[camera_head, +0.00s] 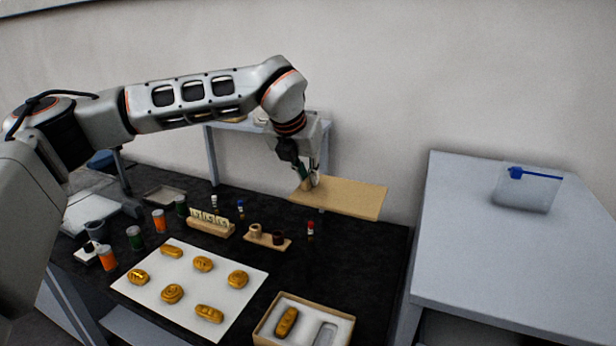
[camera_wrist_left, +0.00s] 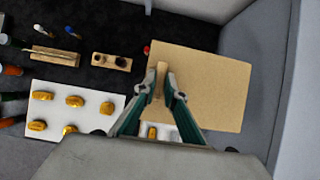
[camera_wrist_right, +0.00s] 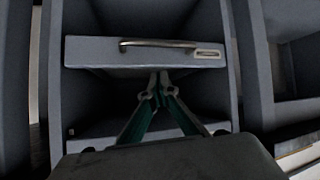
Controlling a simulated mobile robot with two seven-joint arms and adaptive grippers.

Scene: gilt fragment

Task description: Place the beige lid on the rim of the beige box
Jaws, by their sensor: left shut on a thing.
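The beige lid (camera_head: 350,198) is a flat board held in the air above the back right part of the black table. My left gripper (camera_head: 310,183) is shut on the small raised grip of the lid, which also shows in the left wrist view (camera_wrist_left: 215,85). The beige box (camera_head: 262,328) stands open at the table's front, with a white insert, one gilt piece (camera_head: 287,321) in its left recess and an empty right recess. The lid is apart from the box, behind and above it. My right gripper (camera_wrist_right: 159,83) is shut and empty before a grey drawer front.
A white sheet (camera_head: 190,290) with several gilt pieces lies left of the box. Behind it are small bottles, a wooden card holder (camera_head: 211,228) and a wooden stand (camera_head: 267,238). A grey table (camera_head: 500,260) with a clear bag (camera_head: 527,190) stands at right.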

